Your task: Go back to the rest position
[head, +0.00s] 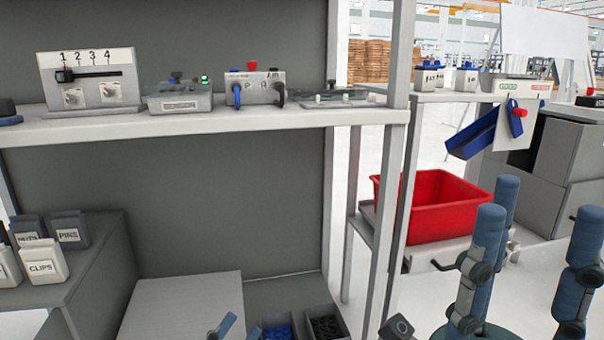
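Blue arm links with dark joints (485,265) rise at the right of the head view and look like parts of my own arm. A dark part with a round face (400,328) pokes in at the bottom edge; it may belong to my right gripper, but its fingertips do not show. Small blue tips (228,322) also show at the bottom edge, left of centre; I cannot tell what they belong to. My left gripper cannot be made out. I see nothing held.
A grey shelf (230,127) carries several control boxes. White bins (42,262) stand at lower left. Dark parts bins (326,325) lie near a bare grey panel (180,305). A metal post (392,170) stands before a red crate (435,205) on the right-hand rack.

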